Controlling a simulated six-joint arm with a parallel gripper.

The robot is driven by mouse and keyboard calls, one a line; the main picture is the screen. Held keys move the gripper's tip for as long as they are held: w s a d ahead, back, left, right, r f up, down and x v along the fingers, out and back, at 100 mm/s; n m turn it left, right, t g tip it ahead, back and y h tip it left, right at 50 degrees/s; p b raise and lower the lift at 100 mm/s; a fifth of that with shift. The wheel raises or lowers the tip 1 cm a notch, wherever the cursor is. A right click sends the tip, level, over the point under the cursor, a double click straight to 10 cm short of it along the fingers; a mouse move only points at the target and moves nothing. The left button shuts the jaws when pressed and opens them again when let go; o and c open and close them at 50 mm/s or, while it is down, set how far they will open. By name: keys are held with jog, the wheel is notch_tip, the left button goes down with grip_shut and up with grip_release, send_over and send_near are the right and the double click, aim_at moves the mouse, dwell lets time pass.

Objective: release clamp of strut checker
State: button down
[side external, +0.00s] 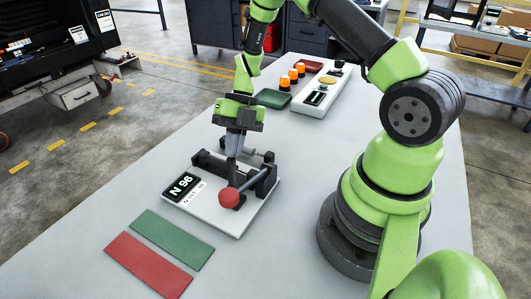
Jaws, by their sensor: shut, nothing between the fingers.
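The strut checker (219,215) is a white base plate with dark fixtures on the grey table, carrying a black label marked N 96. Its clamp shows a lever with a red ball knob (229,198) at the front of the plate; the lever runs up to the right from the knob. My gripper (232,172) points down over the middle of the checker, with its fingers shut and close behind the knob. I cannot tell whether the fingers touch the lever. The gripper hides part of the clamp and the fixture behind it.
A green strip (173,238) and a red strip (147,265) lie on the table in front of the checker. Behind it are a green tray (272,98), a red tray (308,65) and a white box with buttons (322,95), near several orange lamps (284,83). The table's left side is clear.

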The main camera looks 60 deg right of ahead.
jog(key=shift+w+a+n+g+h, duration=0.25)
jog(key=shift+w+a+n+g, duration=0.35)
jog(key=shift+n, duration=0.45)
jog(key=shift+w+a+n+g+h, duration=0.25)
jog(key=shift+w+a+n+g, duration=0.4)
jog(key=shift+n, duration=0.4)
dwell(0.7)
jog(key=shift+w+a+n+g+h, duration=0.2)
jog(key=shift+a+n+g+h, duration=0.15)
jog(key=shift+n, duration=0.3)
jog(key=shift+w+a+n+g+h, duration=0.1)
jog(key=shift+w+a+n+g, duration=0.1)
jog(key=shift+a+n, duration=0.4)
jog(key=shift+w+a+n+g+h, duration=0.2)
jog(key=shift+a+n+g+h, duration=0.1)
jog(key=shift+n, duration=0.45)
dwell(3.2)
